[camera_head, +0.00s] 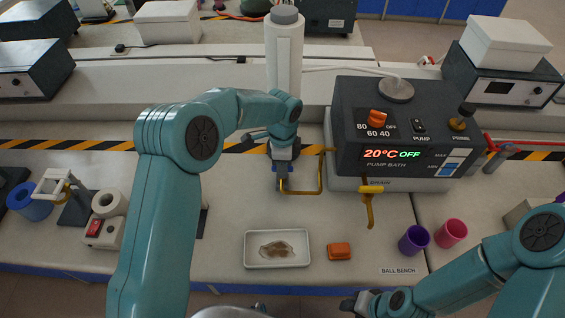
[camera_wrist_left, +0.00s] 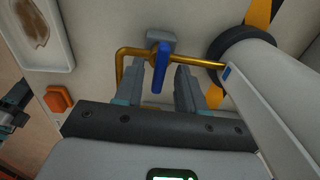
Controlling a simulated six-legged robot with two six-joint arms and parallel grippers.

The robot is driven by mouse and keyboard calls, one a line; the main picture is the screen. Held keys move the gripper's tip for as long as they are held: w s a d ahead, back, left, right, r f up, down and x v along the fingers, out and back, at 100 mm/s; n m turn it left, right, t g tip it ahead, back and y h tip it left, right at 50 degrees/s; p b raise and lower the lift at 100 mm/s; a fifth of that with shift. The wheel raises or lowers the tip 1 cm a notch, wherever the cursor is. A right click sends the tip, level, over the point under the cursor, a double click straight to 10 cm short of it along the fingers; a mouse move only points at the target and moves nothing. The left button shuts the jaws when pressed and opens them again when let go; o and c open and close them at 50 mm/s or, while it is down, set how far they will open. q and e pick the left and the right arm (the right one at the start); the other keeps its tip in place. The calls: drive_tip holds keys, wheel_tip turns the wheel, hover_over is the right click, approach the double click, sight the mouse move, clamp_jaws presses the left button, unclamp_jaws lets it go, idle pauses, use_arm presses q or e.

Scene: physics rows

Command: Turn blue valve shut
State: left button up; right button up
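The blue valve handle (camera_wrist_left: 161,68) sits on a brass pipe (camera_wrist_left: 130,54) that bends beside a white cylinder (camera_wrist_left: 265,95). In the left wrist view the handle lies between the two spread fingers of my left gripper (camera_wrist_left: 160,88), with gaps on both sides. In the head view my left gripper (camera_head: 284,165) reaches down over the pipe (camera_head: 304,193) in front of the white cylinder (camera_head: 284,62) and mostly hides the handle. My right gripper (camera_head: 362,304) is low at the front edge; its fingers are too unclear to read.
A dark pump bath (camera_head: 405,128) with a yellow drain tap (camera_head: 369,204) stands right of the valve. A white tray (camera_head: 254,252), an orange block (camera_head: 340,251), a purple cup (camera_head: 413,240) and a pink cup (camera_head: 451,233) stand in front. Bench between tray and pipe is clear.

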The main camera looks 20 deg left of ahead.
use_arm(q)
wheel_tip(320, 180, up, 16)
drive_tip(key=b, duration=0.1)
drive_tip(key=shift+r, duration=0.15)
idle(0.6)
